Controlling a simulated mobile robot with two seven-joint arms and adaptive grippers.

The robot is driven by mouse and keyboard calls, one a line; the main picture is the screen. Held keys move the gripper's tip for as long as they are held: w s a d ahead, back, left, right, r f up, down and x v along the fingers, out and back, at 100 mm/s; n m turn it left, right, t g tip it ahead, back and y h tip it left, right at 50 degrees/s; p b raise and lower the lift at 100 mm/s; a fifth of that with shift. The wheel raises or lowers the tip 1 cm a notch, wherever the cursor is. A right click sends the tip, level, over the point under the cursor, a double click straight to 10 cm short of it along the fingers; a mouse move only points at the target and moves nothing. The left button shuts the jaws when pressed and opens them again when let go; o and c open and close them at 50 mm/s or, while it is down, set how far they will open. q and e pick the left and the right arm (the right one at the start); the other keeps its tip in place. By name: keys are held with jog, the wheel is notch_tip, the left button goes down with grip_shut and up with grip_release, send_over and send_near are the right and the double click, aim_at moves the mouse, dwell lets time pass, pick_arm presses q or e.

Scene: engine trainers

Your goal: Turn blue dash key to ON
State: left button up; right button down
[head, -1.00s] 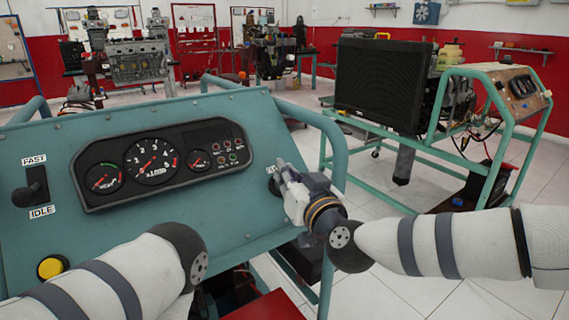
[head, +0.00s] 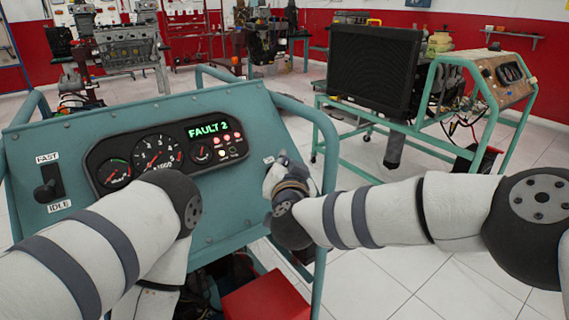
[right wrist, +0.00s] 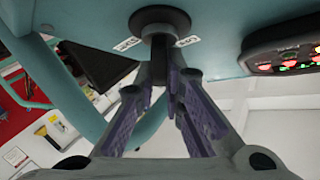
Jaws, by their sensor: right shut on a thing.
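The blue-green dash panel (head: 235,205) stands in front of me, with a gauge cluster (head: 165,150) whose display reads "FAULT 2" in green. My right gripper (head: 275,170) is at the panel's right end, over the key switch. In the right wrist view, the round black key switch (right wrist: 160,20) sits at the top between two small white labels. My right gripper (right wrist: 161,85) is shut on the dark key stem below it. The key's blue colour does not show, and the fingers hide part of it. My left arm crosses the lower left; its gripper is out of view.
A throttle lever (head: 50,183) marked FAST and IDLE is at the panel's left. A green tube frame (head: 325,150) curves close beside my right gripper. A red box (head: 265,300) is below. Another engine trainer (head: 375,75) stands behind to the right.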

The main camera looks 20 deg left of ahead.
jog(key=shift+f, duration=0.1)
jog(key=c, duration=1.7)
grip_release()
jog(key=shift+s, duration=0.1)
jog(key=v, duration=1.2)
